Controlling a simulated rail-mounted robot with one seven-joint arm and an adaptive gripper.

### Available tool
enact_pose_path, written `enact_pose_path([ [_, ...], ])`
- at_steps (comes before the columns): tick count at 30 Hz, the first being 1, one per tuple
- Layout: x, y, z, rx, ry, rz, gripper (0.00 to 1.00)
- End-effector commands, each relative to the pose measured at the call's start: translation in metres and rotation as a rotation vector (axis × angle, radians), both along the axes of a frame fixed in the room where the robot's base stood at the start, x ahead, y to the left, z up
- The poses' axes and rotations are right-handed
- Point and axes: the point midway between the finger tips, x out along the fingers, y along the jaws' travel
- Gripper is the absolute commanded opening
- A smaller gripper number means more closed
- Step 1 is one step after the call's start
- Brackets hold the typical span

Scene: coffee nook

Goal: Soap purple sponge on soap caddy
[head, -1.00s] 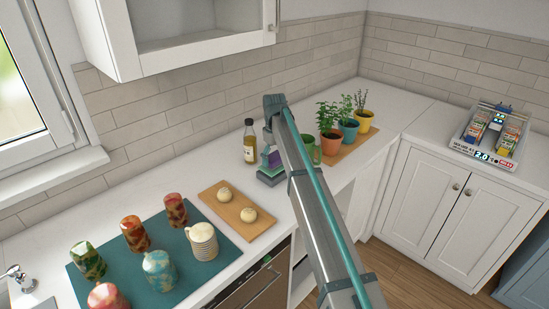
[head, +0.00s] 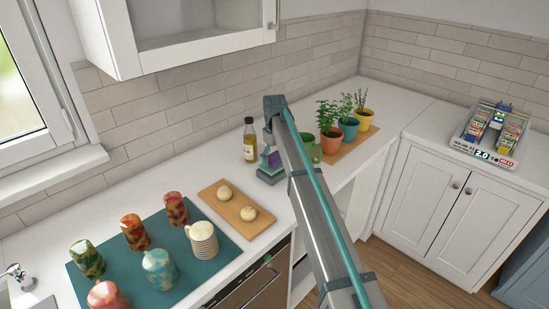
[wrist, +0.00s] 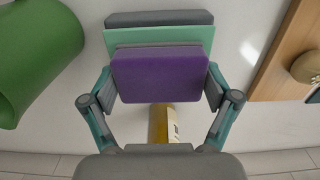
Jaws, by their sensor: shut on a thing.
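The purple sponge (wrist: 160,75) fills the space between the two fingers in the wrist view, and my gripper (wrist: 160,85) is shut on it. A pale teal slab (wrist: 200,38) shows just beyond the sponge. A grey block (wrist: 160,18), apparently the soap caddy, lies beyond the slab on the counter. In the head view, my gripper (head: 271,155) is low over the counter at the grey caddy base (head: 270,178), partly hidden by my arm. I cannot tell whether the sponge touches the caddy.
An oil bottle (head: 250,142) stands close behind my gripper. A green mug (head: 314,152) is beside my arm, and potted herbs (head: 330,117) stand to the right. A wooden board (head: 217,195) with buns and a teal mat (head: 201,270) with cups lie left.

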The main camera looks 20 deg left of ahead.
Motion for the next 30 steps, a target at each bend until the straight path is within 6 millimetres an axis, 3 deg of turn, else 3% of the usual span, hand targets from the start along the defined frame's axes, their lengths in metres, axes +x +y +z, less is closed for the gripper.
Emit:
enact_pose_path([
  [30,0.000,0.000,-0.012,0.000,0.000,0.000,0.59],
])
